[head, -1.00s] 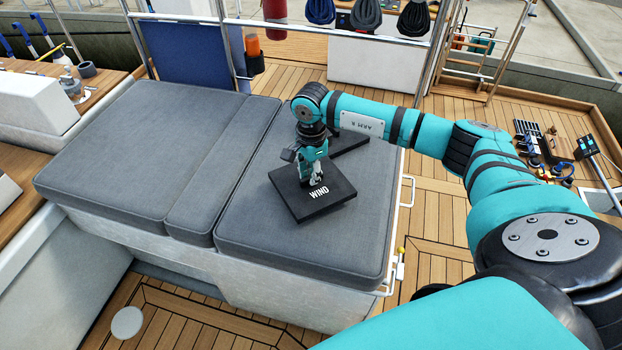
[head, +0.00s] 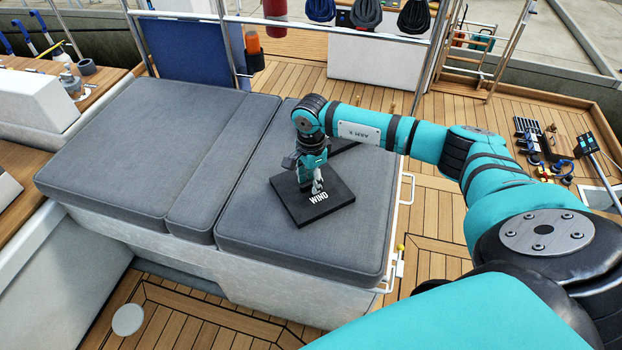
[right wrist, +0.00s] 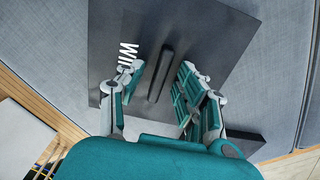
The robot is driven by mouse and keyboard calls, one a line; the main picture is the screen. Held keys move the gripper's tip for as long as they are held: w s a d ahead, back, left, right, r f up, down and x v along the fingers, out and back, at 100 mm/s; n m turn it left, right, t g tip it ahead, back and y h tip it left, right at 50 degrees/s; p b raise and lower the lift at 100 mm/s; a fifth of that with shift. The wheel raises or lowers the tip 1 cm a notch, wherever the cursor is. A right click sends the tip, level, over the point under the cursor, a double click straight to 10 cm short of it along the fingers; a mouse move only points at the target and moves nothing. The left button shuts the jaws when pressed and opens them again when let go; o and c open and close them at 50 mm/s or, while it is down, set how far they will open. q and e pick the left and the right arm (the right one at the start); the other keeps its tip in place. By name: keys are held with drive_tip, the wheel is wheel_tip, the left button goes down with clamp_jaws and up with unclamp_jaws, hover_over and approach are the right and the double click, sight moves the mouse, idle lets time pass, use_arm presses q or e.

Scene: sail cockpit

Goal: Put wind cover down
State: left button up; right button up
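The wind cover (head: 335,192) is a flat black square plate with white "WIND" lettering. It lies flat on the right part of the grey cushion (head: 300,255). In the right wrist view the cover (right wrist: 215,28) shows a raised bar handle (right wrist: 161,72) in its middle. My right gripper (head: 316,186) is over the cover, pointing down. In the right wrist view its fingers (right wrist: 160,84) stand apart on both sides of the handle, with gaps visible, so it is open around the handle. My left gripper is out of view.
Another dark flat piece (head: 349,143) lies on the cushion behind the wind cover, partly hidden by my right arm. A metal rail (head: 408,190) runs along the cushion's right side. The left cushion (head: 140,145) is clear.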

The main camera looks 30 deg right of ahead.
sight(311, 182)
drive_tip(key=shift+r, duration=0.6)
wheel_tip(311, 182, up, 11)
drive_tip(key=b, duration=0.1)
